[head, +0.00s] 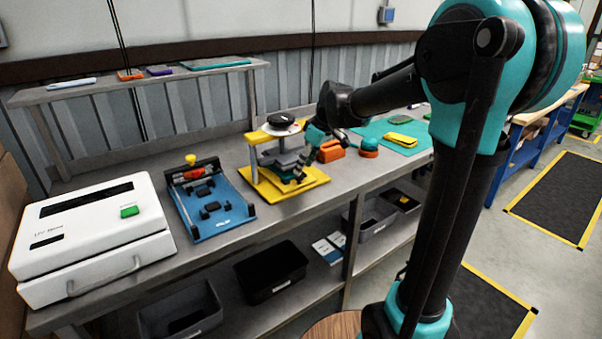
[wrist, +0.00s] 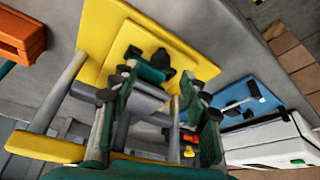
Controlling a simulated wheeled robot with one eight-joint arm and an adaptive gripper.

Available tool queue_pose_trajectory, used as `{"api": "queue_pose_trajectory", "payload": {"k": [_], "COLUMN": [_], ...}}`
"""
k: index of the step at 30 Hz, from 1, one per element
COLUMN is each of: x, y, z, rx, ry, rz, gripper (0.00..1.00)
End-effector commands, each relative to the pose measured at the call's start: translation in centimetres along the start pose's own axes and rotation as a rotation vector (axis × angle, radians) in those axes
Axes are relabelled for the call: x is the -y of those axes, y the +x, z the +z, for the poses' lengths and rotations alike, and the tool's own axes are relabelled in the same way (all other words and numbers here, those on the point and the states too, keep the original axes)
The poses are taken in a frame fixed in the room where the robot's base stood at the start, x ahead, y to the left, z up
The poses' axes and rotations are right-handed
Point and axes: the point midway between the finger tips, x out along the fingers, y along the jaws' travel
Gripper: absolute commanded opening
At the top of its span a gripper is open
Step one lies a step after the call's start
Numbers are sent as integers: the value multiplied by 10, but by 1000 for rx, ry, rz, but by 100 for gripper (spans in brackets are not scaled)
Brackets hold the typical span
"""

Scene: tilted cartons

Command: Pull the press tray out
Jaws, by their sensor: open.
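The press (head: 256,137) stands on the bench in the head view, with a yellow frame, a white disc and a black knob on top. Its yellow tray or base plate (head: 315,178) shows low at the front. In the wrist view a yellow plate (wrist: 190,58) lies beyond the fingers, with a dark handle-like part on it, beside a grey post (wrist: 66,92). My gripper (wrist: 160,105) is open, its green-padded fingers apart and close to that dark part. I cannot tell whether they touch it. The gripper partly hides the press in the head view.
A blue fixture (head: 212,208) and a white box-like machine (head: 92,237) stand left of the press. An orange block (head: 331,151) and a teal mat (head: 411,133) lie to its right. Dark bins (head: 270,272) sit on the lower shelf.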

Motion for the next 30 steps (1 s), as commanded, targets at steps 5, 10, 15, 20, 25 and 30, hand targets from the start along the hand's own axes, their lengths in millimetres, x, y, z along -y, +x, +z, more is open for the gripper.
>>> {"api": "queue_pose_trajectory", "payload": {"k": [5, 10, 15, 20, 25, 30], "x": [0, 0, 0, 0, 0, 0], "y": [26, 38, 41, 40, 40, 40], "z": [0, 0, 0, 0, 0, 0], "rx": [0, 0, 0, 0, 0, 0], "ry": [0, 0, 0, 1, 1, 1], "rz": [0, 0, 1, 0, 0, 1], "gripper": [46, 46, 46, 44, 23, 2]}}
